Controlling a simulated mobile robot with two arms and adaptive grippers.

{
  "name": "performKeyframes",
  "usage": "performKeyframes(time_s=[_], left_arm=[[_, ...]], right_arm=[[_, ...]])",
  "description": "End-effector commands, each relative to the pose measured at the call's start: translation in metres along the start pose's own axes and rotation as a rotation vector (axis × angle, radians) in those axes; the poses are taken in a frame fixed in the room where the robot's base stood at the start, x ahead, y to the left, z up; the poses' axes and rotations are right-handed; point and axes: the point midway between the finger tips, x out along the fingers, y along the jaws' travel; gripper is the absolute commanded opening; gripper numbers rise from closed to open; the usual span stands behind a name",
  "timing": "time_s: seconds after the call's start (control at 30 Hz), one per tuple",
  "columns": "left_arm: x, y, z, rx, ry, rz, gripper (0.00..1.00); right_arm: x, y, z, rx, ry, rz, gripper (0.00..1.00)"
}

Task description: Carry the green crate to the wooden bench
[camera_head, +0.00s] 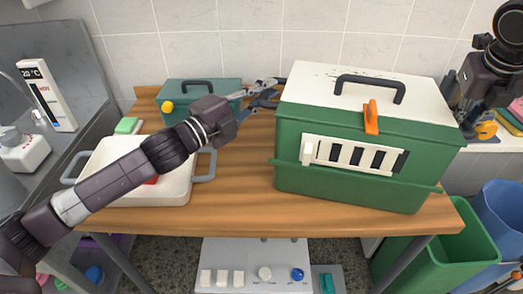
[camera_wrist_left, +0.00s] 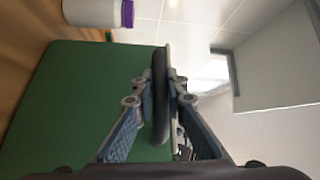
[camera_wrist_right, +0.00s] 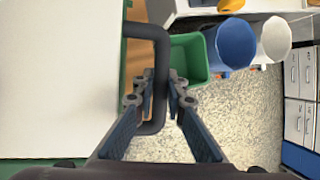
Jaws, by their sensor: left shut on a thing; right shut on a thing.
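The large green crate (camera_head: 350,185) has a white lid with a black handle, an orange latch and a barred white window. It is over the wooden bench (camera_head: 235,210), upright; I cannot tell whether its base touches the top. My left gripper (camera_head: 268,92) is at the crate's left side, and in the left wrist view its fingers are shut on a dark side handle (camera_wrist_left: 160,95). My right gripper (camera_head: 462,112) is at the right side, partly hidden behind the crate. In the right wrist view its fingers are shut on the other dark handle (camera_wrist_right: 148,33).
A smaller teal crate (camera_head: 208,92) stands at the bench's back left. A white tray (camera_head: 180,190) with grey handles lies in front of it, beneath my left arm. A green bin (camera_head: 450,258) and a blue bin (camera_head: 500,215) stand right of the bench.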

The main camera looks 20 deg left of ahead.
Motion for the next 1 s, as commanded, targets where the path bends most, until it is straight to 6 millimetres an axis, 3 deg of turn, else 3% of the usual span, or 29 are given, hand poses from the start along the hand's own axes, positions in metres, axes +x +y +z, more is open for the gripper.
performKeyframes(time_s=[0.13, 0.17, 0.3, 0.47, 0.77, 1.0], left_arm=[[-0.0009, 0.0058, 0.0029, 0.003, -0.003, -0.004, 0.00], [-0.0009, 0.0067, 0.0035, 0.002, -0.005, 0.001, 0.14], [-0.0007, 0.0059, 0.0027, 0.001, -0.004, 0.001, 0.29], [-0.0007, 0.0060, 0.0019, 0.001, -0.002, 0.001, 0.29], [-0.0006, 0.0060, 0.0012, 0.000, -0.001, 0.000, 0.58], [-0.0007, 0.0060, 0.0010, 0.000, 0.000, 0.000, 0.58]], right_arm=[[0.0070, -0.0007, -0.0025, 0.005, -0.002, -0.004, 0.00], [0.0067, -0.0007, -0.0028, 0.004, 0.001, -0.004, 0.14], [0.0057, -0.0003, -0.0024, 0.003, 0.001, -0.003, 0.29], [0.0055, 0.0006, -0.0023, 0.001, 0.000, -0.001, 0.29], [0.0055, 0.0017, -0.0022, -0.001, 0.000, 0.000, 0.29], [0.0055, 0.0021, -0.0022, -0.001, 0.000, 0.001, 0.29]])
